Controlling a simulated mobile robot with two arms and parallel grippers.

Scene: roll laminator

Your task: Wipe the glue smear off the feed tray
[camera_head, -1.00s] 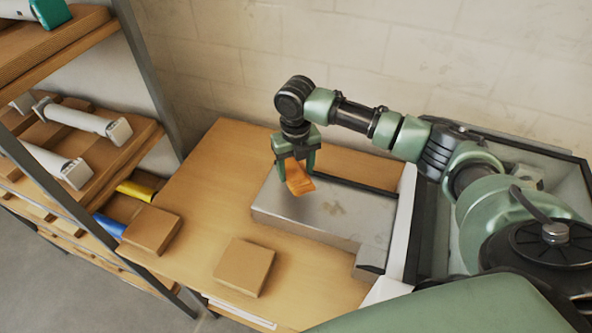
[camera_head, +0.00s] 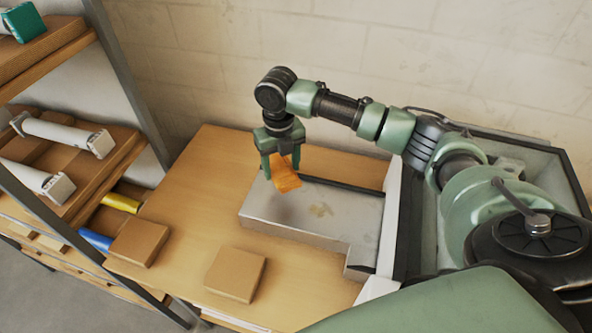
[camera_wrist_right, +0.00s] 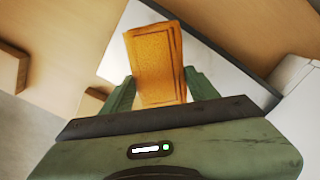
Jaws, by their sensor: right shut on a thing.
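The feed tray (camera_head: 345,222) is a flat grey metal surface on the wooden table. My right gripper (camera_head: 281,168) is shut on an orange cloth (camera_head: 286,180), which hangs below the fingers over the tray's back left part. The cloth appears to be above the surface, left of the smear; whether it touches is hard to tell. In the right wrist view the folded cloth (camera_wrist_right: 155,65) stands between the fingers and hides part of the tray (camera_wrist_right: 205,75). My left gripper is not in view.
Two brown boxes sit on the wooden table, one at the front (camera_head: 235,274) and one at the left (camera_head: 139,241). A shelf rack (camera_head: 125,75) with white rolls stands at left. A pale wall rises behind. Bare tabletop lies left of the tray.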

